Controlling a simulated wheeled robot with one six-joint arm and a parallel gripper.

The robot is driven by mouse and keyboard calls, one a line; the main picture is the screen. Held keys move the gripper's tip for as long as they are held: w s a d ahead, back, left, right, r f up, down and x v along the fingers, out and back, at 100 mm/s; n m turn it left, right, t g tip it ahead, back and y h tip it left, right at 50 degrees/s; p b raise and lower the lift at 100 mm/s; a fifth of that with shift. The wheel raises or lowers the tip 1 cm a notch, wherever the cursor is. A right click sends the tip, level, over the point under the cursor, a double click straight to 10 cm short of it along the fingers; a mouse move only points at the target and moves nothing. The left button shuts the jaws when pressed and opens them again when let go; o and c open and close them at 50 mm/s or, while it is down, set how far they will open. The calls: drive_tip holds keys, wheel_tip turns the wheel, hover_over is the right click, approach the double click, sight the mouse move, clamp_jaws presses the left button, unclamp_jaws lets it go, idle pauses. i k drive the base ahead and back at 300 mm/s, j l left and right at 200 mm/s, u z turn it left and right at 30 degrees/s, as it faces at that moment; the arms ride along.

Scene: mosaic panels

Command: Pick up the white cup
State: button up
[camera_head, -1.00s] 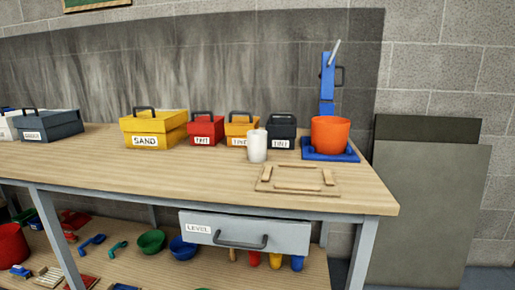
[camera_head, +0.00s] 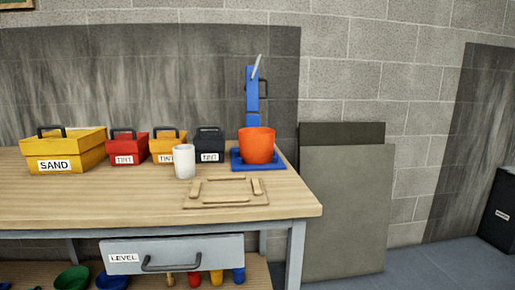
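The white cup (camera_head: 184,162) stands upright on the wooden workbench (camera_head: 95,200), left of the middle of the view. It stands in front of the orange and dark tint boxes and hides a small part of them. To its right is an orange pot (camera_head: 256,146). In front and to the right of the cup lies a flat wooden frame (camera_head: 226,192). My gripper does not show in this view.
A yellow SAND box (camera_head: 64,150), a red box (camera_head: 127,148), an orange box (camera_head: 167,146) and a dark box (camera_head: 209,145) line the back. A blue stand (camera_head: 252,95) rises behind the pot. A drawer (camera_head: 172,254) is below. Grey panels (camera_head: 345,220) lean right of the bench.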

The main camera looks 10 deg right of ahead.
sight(185, 157)
drive_tip(key=i+l+u, duration=0.3)
drive_tip(key=i, duration=0.3)
drive_tip(key=i+l+u, duration=0.3)
drive_tip(key=i+l, duration=0.2)
drive_tip(key=i, duration=0.05)
